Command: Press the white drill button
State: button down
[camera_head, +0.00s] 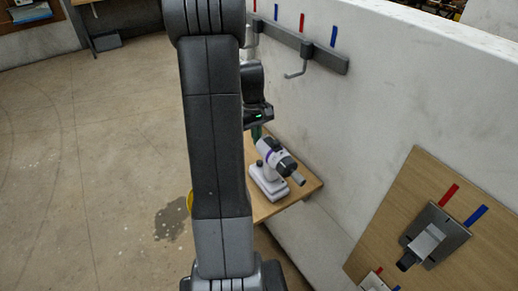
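A white drill (268,152) with a purple band and a dark collar stands on a small wooden table (296,196) beside the wall. Its grey tip points to the lower right. I cannot make out a button on it. The dark end of my arm, with a small green light, shows just above and behind the drill. My gripper (256,131) is mostly hidden by my own arm, and I cannot see its fingers clearly. I cannot tell whether it touches the drill.
A pale wall runs along the right, with a hook rail (303,47) and red and blue marks. A wooden panel (411,191) with a grey metal fixture (435,236) is at lower right. The concrete floor on the left is mostly open, with a dark stain (172,217).

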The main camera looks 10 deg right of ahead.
notch_tip(320, 180, up, 6)
jog(key=shift+w+a+r, duration=0.15)
jog(key=shift+w+a, duration=0.05)
jog(key=shift+w, duration=0.25)
